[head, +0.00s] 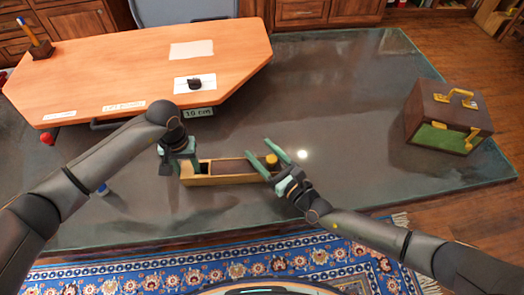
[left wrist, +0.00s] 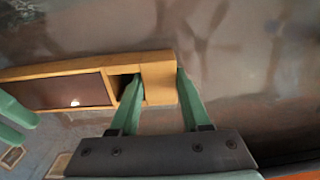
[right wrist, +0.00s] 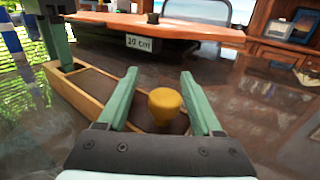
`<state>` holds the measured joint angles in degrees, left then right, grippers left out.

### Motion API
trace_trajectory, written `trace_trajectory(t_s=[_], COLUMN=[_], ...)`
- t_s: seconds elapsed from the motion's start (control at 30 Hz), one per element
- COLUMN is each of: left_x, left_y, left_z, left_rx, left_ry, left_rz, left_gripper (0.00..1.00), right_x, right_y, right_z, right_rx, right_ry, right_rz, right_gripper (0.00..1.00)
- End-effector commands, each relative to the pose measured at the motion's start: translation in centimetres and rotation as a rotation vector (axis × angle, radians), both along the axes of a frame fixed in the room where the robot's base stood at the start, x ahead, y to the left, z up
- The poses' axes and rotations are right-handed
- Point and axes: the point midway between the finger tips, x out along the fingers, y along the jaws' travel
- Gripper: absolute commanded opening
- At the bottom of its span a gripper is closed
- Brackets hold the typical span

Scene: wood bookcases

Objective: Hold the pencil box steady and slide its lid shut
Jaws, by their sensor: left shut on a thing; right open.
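The long wooden pencil box (head: 228,180) lies on the glossy dark surface. Its dark brown lid (head: 230,168) covers most of the top, with a small open gap (left wrist: 118,82) at the left end. A yellow knob (right wrist: 166,104) stands toward the lid's right end. My left gripper (left wrist: 158,73) is shut on the box's left end wall, one finger inside the gap and one outside; it also shows in the head view (head: 181,165). My right gripper (right wrist: 158,74) is open, its fingers on either side of the knob; contact with it cannot be told.
A brown case with yellow handles (head: 445,115) sits to the far right. The dark surface is clear between the box and the case.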

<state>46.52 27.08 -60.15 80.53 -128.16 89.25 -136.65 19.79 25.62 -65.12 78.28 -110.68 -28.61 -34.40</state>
Motion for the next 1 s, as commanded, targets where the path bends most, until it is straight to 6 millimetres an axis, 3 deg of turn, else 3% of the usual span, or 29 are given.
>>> trace_trajectory(t_s=[0.6,1.0], left_x=[0.1,0.1], left_y=[0.1,0.1], left_z=[0.0,0.1], left_rx=[0.001,0.001], left_ry=[-0.001,-0.001], left_rz=[0.002,0.002], left_gripper=[0.0,0.0], right_x=[-9.0,-9.8], right_y=[-6.0,-6.5], right_z=[-0.1,0.0], right_rx=[-0.002,0.0], right_ry=[0.002,0.001], right_rz=[0.002,0.001], right_gripper=[0.67,0.67])
